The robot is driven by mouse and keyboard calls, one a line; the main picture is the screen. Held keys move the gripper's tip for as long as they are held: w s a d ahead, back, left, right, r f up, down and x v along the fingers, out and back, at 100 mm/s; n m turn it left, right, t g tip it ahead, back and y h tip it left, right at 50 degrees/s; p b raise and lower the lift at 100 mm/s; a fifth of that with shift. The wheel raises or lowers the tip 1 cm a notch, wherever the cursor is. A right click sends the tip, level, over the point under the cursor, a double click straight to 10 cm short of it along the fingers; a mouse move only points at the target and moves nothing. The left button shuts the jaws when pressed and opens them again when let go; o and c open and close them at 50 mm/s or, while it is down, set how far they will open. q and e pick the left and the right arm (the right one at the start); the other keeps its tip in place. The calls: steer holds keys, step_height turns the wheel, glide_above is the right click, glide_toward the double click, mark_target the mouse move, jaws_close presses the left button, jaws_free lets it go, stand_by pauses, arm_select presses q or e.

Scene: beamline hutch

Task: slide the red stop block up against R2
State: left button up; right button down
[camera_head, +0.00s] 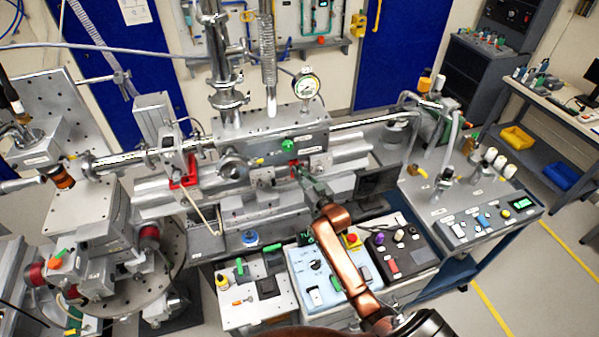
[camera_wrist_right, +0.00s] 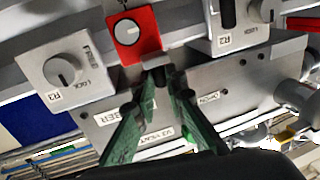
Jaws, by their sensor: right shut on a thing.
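The red stop block (camera_wrist_right: 133,29) has a round grey knob and sits on the rail between two grey lock blocks in the right wrist view. It is close to the left lock block (camera_wrist_right: 68,72), and a wider stretch of rail separates it from the right lock block (camera_wrist_right: 240,22). My right gripper (camera_wrist_right: 161,79) is shut on the red block's lower edge, where a small grey part shows. In the head view, the red block (camera_head: 294,168) is mostly hidden by my right gripper (camera_head: 302,174). My left gripper is not in view.
A grey chamber (camera_head: 270,125) with a pressure gauge (camera_head: 306,86) stands behind the rail. Control boxes, including a light blue one (camera_head: 318,283), stand in front below my right arm. A pipe fitting (camera_wrist_right: 296,97) sticks out at the right of the wrist view.

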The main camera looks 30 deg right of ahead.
steer(key=w+a+p, duration=0.1)
steer(key=a, duration=0.6)
steer(key=shift+w+p, duration=0.3)
steer(key=c, duration=2)
jaws_free()
steer(key=shift+o, duration=0.2)
steer(key=shift+d, duration=0.1)
steer(key=s, duration=1.2)
steer(key=shift+a, duration=0.25)
